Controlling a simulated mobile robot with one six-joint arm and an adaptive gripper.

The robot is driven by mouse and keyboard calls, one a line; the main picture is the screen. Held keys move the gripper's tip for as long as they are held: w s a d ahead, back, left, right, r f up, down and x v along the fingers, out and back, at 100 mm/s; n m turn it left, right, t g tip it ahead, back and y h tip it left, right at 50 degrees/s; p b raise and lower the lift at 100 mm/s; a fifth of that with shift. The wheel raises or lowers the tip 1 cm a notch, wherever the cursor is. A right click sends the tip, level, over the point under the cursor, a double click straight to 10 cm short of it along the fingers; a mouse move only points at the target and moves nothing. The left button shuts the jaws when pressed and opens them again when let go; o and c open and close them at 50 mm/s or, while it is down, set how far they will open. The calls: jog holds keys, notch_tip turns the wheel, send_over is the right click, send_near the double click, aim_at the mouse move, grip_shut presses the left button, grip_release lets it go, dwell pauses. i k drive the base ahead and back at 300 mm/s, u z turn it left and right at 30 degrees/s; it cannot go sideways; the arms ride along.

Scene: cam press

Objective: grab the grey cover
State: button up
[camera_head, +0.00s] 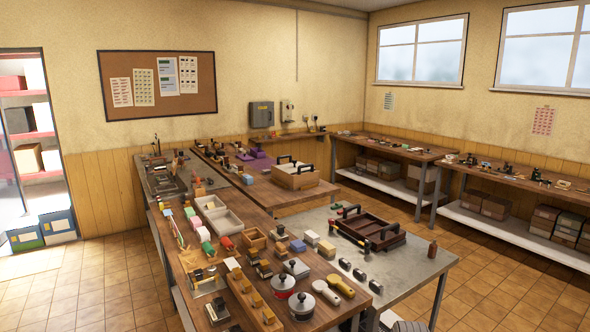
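I cannot tell for certain which thing is the grey cover. A small flat grey piece (296,268) with a dark top part lies on the near wooden bench, among small blocks and pots. A grey box (262,115) with a closed front hangs on the back wall.
The near wooden bench (262,222) is crowded with blocks, trays and tools. A dark red tray (367,232) with black handles sits on the grey table (415,262) to the right. A wooden box (295,177) stands behind. Tiled floor (480,285) is open at right.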

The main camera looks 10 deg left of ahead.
aim_at(289, 168)
jog(key=z, duration=1.05)
jog(key=i, duration=3.8)
jog(key=z, duration=0.05)
